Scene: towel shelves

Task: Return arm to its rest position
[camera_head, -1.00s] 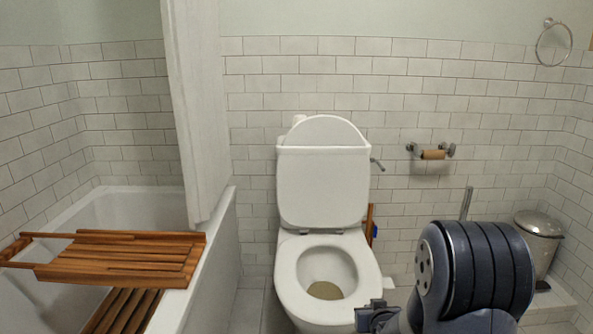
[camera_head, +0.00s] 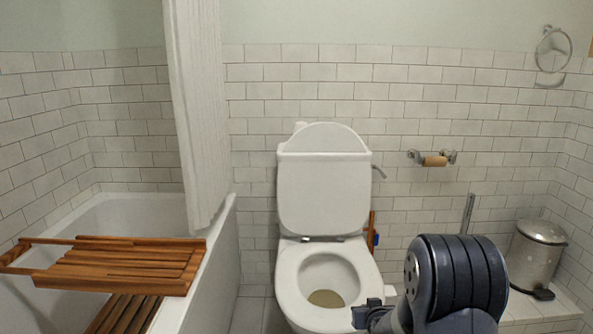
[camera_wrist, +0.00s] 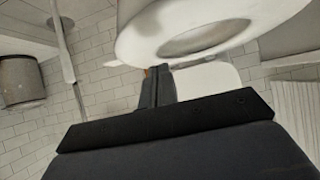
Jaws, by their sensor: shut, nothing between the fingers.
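My gripper (camera_wrist: 157,72) shows in the wrist view with its two dark fingers together and nothing between them. My arm is folded at the lower right of the head view, with its dark ribbed joint in front of the wall and floor. The white toilet (camera_head: 323,195) stands to the left of the arm, lid raised and bowl open. In the wrist view the toilet (camera_wrist: 140,40) appears upside down beyond the fingertips. I cannot tell how far the fingers are from it.
A bathtub (camera_head: 222,262) with a curtain (camera_head: 200,120) is at left, with a wooden rack (camera_head: 120,267) across it. A metal bin (camera_head: 537,258) and a brush handle (camera_head: 468,214) stand at right. A paper holder (camera_head: 434,160) and towel ring (camera_head: 553,50) are on the wall.

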